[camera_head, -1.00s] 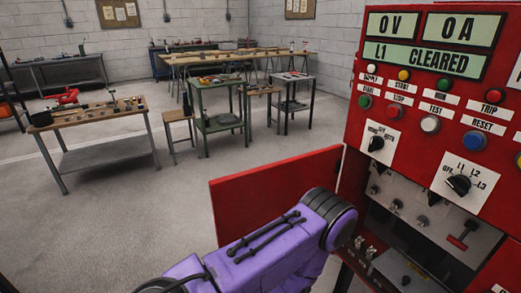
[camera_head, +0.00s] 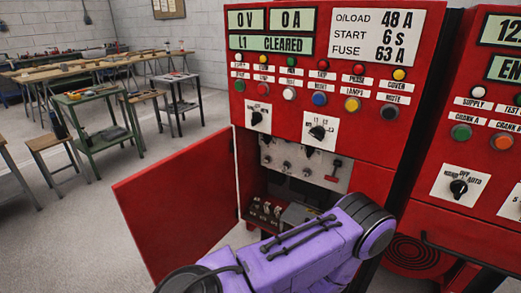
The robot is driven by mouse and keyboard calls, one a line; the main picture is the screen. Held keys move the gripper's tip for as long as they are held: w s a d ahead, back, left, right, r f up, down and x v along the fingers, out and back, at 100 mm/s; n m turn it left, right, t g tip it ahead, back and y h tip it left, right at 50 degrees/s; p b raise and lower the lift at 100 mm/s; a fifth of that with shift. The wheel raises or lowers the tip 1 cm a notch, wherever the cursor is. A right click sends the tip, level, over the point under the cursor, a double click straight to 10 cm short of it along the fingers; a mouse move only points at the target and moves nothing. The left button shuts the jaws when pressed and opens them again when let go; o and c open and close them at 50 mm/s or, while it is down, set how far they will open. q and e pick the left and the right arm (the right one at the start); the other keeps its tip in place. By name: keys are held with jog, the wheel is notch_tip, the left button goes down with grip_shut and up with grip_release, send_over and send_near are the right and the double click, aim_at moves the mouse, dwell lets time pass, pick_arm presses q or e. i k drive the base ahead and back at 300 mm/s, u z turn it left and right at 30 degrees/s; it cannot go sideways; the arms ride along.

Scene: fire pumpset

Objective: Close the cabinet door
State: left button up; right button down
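The red cabinet door (camera_head: 178,203) stands open, hinged on the left edge of the red cabinet (camera_head: 350,125) and swung out to the left. The opening behind it shows a grey panel (camera_head: 298,162) with several knobs and a red lever, and switches (camera_head: 266,208) below. My purple arm reaches across the front, covering the lower right of the opening. Part of the door's lower right edge is close to or behind my arm. Neither gripper shows in the view, so I cannot see any contact with the door.
A second red cabinet (camera_head: 462,140) stands to the right, with a dark gap between the two. Work tables, including a green one (camera_head: 95,118), stand at the back left. The grey floor (camera_head: 75,235) left of the door is clear.

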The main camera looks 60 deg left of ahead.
aim_at(175, 209)
jog(key=z, duration=1.1)
jog(key=k, duration=2.6)
jog(key=u, duration=1.65)
jog(key=i, duration=1)
jog(key=z, duration=0.6)
jog(key=k, duration=0.3)
jog(key=u, duration=0.55)
